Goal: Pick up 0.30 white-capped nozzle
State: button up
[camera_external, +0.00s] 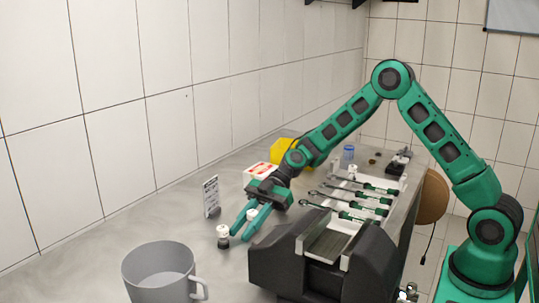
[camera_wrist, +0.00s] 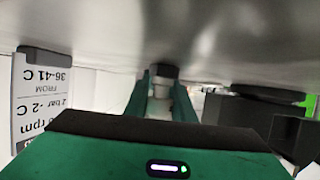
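A white-capped nozzle (camera_external: 222,231) with a dark base stands upright on the grey bench, just ahead of my fingertips. Another white-capped piece (camera_external: 252,214) shows between my green fingers in the external view; its lower part is hidden. My gripper (camera_external: 239,228) is low over the bench, reaching left, with its fingers apart. In the wrist view, which is upside down, a white-capped piece with a dark base (camera_wrist: 161,85) shows between the fingers (camera_wrist: 161,92). I cannot tell whether they touch it. No 0.30 marking is readable.
A printed sign (camera_external: 211,196) stands left of my gripper; it also shows in the wrist view (camera_wrist: 40,100). A grey mug (camera_external: 160,272) is at the front. A dark fixture (camera_external: 325,262) stands to the right. A red-and-white box (camera_external: 260,171) and a yellow object (camera_external: 283,151) are behind.

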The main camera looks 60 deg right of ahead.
grip_shut()
jog(key=shift+r, duration=0.1)
